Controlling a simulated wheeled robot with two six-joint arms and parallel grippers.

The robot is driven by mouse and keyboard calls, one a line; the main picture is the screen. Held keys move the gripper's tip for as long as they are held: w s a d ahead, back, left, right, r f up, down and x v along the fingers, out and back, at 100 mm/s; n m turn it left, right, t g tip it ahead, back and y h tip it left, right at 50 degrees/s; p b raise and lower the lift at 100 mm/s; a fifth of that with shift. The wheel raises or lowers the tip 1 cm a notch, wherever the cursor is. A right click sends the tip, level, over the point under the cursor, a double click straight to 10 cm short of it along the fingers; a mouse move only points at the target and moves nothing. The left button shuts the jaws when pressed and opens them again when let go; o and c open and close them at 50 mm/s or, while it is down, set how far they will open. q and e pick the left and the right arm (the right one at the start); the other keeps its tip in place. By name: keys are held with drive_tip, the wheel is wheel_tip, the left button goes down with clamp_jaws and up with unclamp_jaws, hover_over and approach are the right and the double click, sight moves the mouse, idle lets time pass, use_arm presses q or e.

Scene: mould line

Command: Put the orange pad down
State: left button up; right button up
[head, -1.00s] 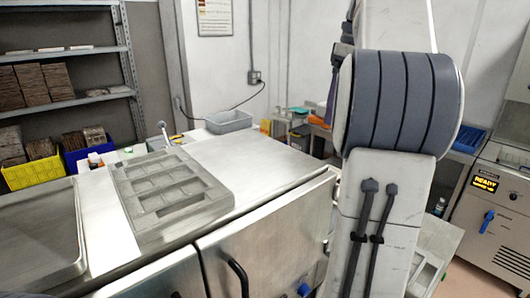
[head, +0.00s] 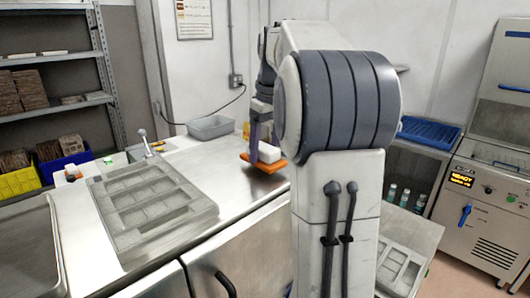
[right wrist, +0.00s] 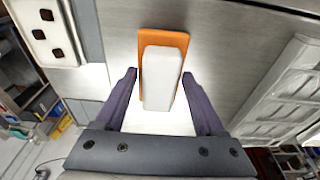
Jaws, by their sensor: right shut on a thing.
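The orange pad (head: 264,167) has a white block-shaped grip on top. In the head view it is at the far right part of the steel counter (head: 215,157), low over it or resting on it; I cannot tell which. My right gripper (head: 254,150) reaches down to it, partly hidden behind my right arm. In the right wrist view the pad (right wrist: 183,42) lies ahead of the fingers, and the white grip (right wrist: 162,80) is between them. The right gripper (right wrist: 158,78) is shut on this grip. My left gripper is not in view.
A grey mould tray (head: 150,205) lies on the counter left of the pad, with bare steel between them. A grey bin (head: 211,127) stands behind. A sheet pan (head: 25,255) is at the left. A machine with a lit display (head: 461,179) stands at the right.

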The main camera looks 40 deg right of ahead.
sight(271, 149)
drive_tip(key=shift+f, duration=0.75)
drive_tip(key=shift+f, duration=0.2)
drive_tip(key=o, duration=1.6)
drive_tip(key=shift+r, duration=0.1)
drive_tip(key=r, duration=0.4)
drive_tip(key=s+r, duration=0.1)
drive_tip(key=r, duration=0.3)
drive_tip(key=s+r, duration=0.1)
drive_tip(key=r, duration=0.3)
drive_tip(key=shift+d+p, duration=0.1)
drive_tip(key=shift+p, duration=0.3)
